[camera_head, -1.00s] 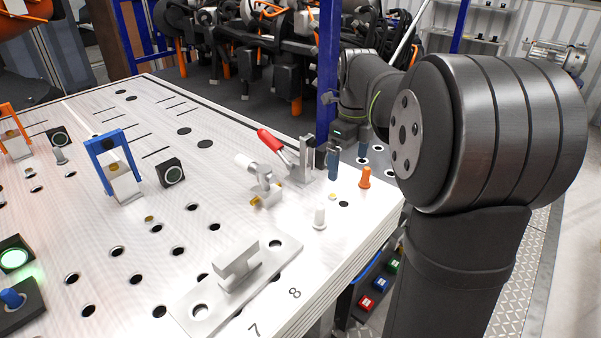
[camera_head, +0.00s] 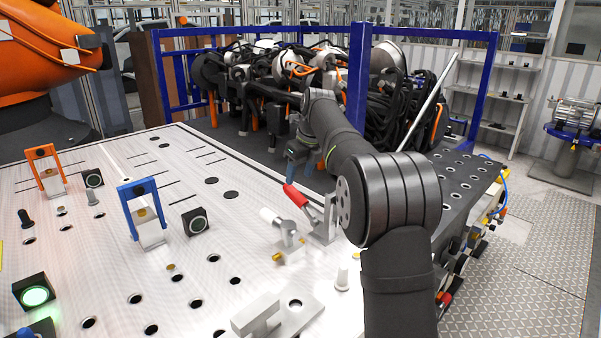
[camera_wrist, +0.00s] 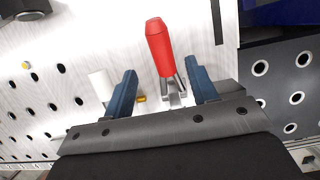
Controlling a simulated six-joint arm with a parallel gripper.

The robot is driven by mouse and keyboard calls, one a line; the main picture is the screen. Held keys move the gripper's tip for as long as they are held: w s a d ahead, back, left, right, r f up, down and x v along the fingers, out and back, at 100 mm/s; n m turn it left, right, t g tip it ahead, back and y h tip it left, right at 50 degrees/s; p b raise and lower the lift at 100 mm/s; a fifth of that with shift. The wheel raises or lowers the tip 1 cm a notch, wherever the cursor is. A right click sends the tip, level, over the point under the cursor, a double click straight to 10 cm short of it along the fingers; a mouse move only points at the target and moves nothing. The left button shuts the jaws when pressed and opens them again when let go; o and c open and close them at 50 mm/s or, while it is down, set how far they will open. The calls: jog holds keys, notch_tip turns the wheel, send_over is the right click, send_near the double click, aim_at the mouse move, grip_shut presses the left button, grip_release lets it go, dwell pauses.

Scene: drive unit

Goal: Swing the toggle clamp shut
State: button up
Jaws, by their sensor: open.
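The toggle clamp has a red handle (camera_head: 296,195) and a grey metal bracket (camera_head: 326,222). It stands near the right part of the perforated table, with the handle tilted up to the left. A white cylinder stands beside it. In the wrist view the red handle (camera_wrist: 159,48) shows in the gap between the two blue fingers of my gripper (camera_wrist: 161,70), reaching past their tips. My gripper is open, and I see no contact with the handle. In the head view my gripper (camera_head: 298,150) is just behind and above the handle, partly hidden by my arm.
A blue bracket (camera_head: 145,212) and an orange bracket (camera_head: 45,170) stand on the table to the left. A white peg (camera_head: 342,275) and a metal T-shaped block (camera_head: 258,318) are at the front. Blue posts (camera_head: 358,80) and dark machinery are behind.

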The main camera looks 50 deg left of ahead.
aim_at(295, 190)
jog(key=x, duration=0.9)
jog(key=shift+a, duration=0.1)
jog(key=c, duration=0.7)
